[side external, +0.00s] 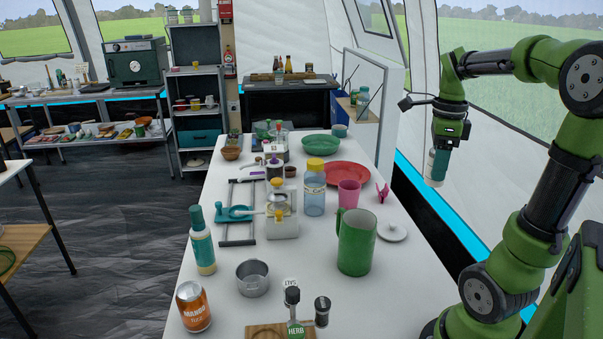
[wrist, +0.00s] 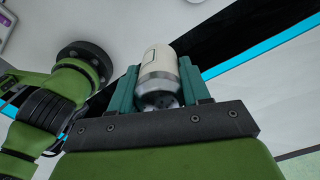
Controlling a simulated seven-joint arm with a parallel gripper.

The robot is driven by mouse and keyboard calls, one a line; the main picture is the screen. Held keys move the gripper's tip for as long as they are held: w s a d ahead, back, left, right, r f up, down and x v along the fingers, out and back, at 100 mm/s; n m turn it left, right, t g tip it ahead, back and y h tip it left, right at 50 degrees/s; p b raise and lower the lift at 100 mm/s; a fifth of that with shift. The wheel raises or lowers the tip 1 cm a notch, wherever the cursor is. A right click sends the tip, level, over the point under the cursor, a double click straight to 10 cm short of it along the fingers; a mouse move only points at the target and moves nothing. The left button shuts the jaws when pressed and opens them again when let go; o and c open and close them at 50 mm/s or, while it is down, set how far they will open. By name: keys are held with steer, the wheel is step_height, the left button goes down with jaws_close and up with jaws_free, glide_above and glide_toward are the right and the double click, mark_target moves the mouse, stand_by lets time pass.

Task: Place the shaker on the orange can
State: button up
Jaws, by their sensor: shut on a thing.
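The orange can (side external: 193,308) stands upright at the near left corner of the white table in the side external view. My gripper (side external: 438,163) is far to its right and well above it, past the table's right edge. Its teal fingers are shut on a white shaker (side external: 434,182), which hangs below the gripper. In the wrist view my gripper (wrist: 157,82) holds the shaker (wrist: 159,62) between both fingers, with its grey metal, holed end toward the camera. The orange can is not visible in the wrist view.
A metal pot (side external: 252,283), a teal-capped bottle (side external: 203,247) and a tall green mug (side external: 356,245) stand near the can. Small dark shakers (side external: 322,309) and a wooden board (side external: 266,332) are at the near edge. A blue bottle (side external: 314,195) and dishes fill the middle.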

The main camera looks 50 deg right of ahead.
step_height(320, 180, up, 3)
steer(key=shift+w+f, duration=0.1)
steer(key=w+a+r+n, duration=0.1)
steer(key=w+a+n, duration=0.1)
steer(key=w, duration=0.4)
steer(key=w+a+r+n, duration=0.1)
steer(key=w+a+n, duration=0.15)
steer(key=w, duration=0.25)
steer(key=w+a+n, duration=0.7)
steer(key=w+a, duration=0.4)
steer(key=w, duration=0.2)
steer(key=n, duration=1)
glide_above(190, 289)
step_height(190, 289, down, 17)
steer(key=shift+f, duration=0.2)
steer(key=shift+f, duration=0.15)
